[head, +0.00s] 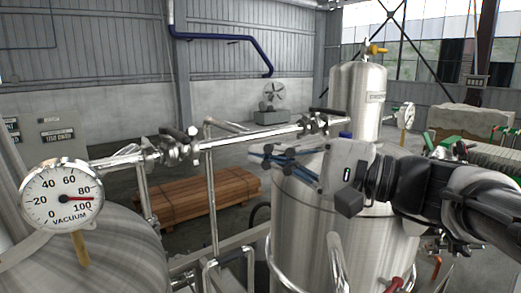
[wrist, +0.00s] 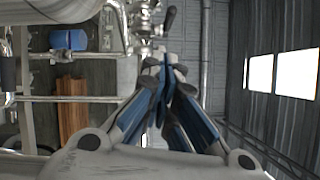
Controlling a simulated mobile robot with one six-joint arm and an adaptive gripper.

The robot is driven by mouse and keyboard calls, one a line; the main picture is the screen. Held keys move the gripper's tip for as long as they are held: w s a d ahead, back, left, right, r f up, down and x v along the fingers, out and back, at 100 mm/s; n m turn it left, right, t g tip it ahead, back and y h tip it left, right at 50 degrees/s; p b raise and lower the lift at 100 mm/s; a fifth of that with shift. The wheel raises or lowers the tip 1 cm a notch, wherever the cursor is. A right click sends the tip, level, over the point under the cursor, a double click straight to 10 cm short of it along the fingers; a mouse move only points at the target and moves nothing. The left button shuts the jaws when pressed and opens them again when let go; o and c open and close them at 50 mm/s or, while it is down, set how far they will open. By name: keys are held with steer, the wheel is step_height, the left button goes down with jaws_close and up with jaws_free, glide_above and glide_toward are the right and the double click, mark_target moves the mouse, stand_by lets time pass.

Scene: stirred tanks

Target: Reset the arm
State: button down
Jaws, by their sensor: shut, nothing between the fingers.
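My gripper (head: 268,155) shows in the head view at the end of my dark arm, which reaches in from the right edge. Its blue-lined fingers point left, in front of the large steel tank (head: 300,230) and just below the horizontal pipe. In the wrist view my gripper (wrist: 178,62) has its fingers drawn together at the tips, with nothing between them. I cannot tell how far the fingers are from the pipe.
A vacuum gauge (head: 62,195) stands at the left on a second tank. A steel pipe (head: 240,139) with valves (head: 180,147) crosses behind my gripper. A smaller steel vessel (head: 357,90) stands behind my arm. Wooden planks (head: 205,195) lie on the floor.

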steer(key=s+f+n+g+h+b, duration=0.15)
steer(key=s+f+h+b, duration=0.35)
steer(key=f, duration=0.6)
steer(key=s+f+n+g+h, duration=0.1)
steer(key=s+f+g+h, duration=0.1)
steer(key=s+f, duration=0.75)
steer(key=s+d+f+n+h+b, duration=0.2)
steer(key=d+f+h, duration=0.3)
steer(key=f, duration=0.5)
steer(key=s+d+f+n+h+b, duration=0.3)
steer(key=d+f+h, duration=0.1)
steer(key=d+f, duration=0.4)
steer(key=shift+s+d+f+h, duration=0.25)
steer(key=shift+f+h, duration=0.15)
steer(key=shift+f, duration=0.5)
steer(key=shift+a, duration=0.25)
